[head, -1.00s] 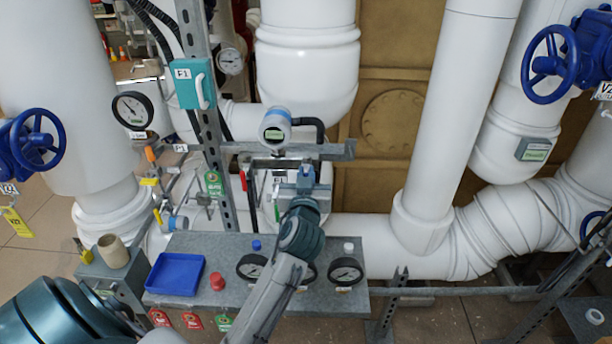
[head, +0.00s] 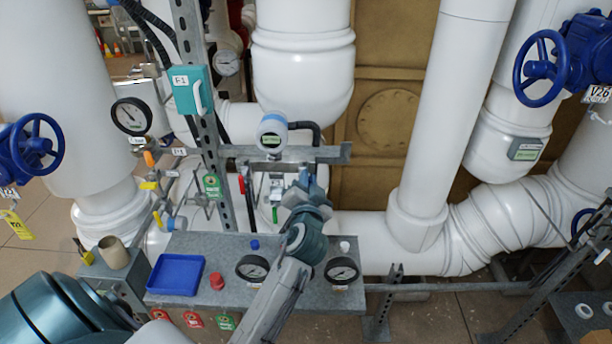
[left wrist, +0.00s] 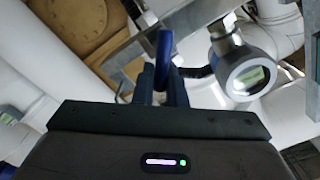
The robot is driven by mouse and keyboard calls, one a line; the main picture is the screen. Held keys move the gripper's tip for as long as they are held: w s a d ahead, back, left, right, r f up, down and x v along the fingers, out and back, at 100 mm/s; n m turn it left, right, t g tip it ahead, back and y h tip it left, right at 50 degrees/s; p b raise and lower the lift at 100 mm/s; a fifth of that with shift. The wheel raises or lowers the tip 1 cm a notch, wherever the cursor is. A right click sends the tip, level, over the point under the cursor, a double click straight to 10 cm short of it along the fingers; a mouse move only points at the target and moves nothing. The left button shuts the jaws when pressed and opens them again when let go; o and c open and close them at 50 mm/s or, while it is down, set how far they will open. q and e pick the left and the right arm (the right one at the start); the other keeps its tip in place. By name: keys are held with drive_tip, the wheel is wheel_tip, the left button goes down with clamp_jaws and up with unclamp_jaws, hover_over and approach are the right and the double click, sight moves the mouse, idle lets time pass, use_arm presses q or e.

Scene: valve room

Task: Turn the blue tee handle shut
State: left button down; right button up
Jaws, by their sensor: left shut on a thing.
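The blue tee handle (left wrist: 164,58) stands upright between the fingers of my left gripper (left wrist: 163,85) in the left wrist view. The fingers are shut on it, and its upper end sticks out past them. In the head view my left gripper (head: 303,183) is in front of the pipework, below a round transmitter with a green display (head: 271,133). There the gripper and wrist largely hide the handle and its valve. My right gripper is in neither view.
A grey bench (head: 215,250) below carries a blue tray (head: 175,274), a red knob (head: 217,281) and gauges (head: 342,270). A metal rail (head: 325,153) runs just behind the gripper. The transmitter (left wrist: 246,72) is close on the right in the wrist view.

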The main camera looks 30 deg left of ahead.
use_arm(q)
drive_tip(key=m+p, duration=0.1)
drive_tip(key=m, duration=0.2)
drive_tip(key=shift+w+d+f+m+p, duration=0.15)
drive_tip(key=shift+d+f+m+p, duration=0.05)
drive_tip(key=shift+m+p, duration=0.2)
drive_tip(key=m, duration=0.1)
drive_tip(key=m+p, duration=0.1)
drive_tip(key=shift+d+f+m, duration=0.1)
drive_tip(key=shift+f+m, duration=0.1)
drive_tip(key=shift+m, duration=0.1)
drive_tip(key=m, duration=0.2)
drive_tip(key=f+m+p, duration=0.1)
drive_tip(key=shift+m+p, duration=0.3)
drive_tip(key=shift+m, duration=0.1)
drive_tip(key=c, duration=1.5)
unclamp_jaws()
drive_tip(key=shift+w, duration=0.1)
drive_tip(key=shift+d, duration=0.1)
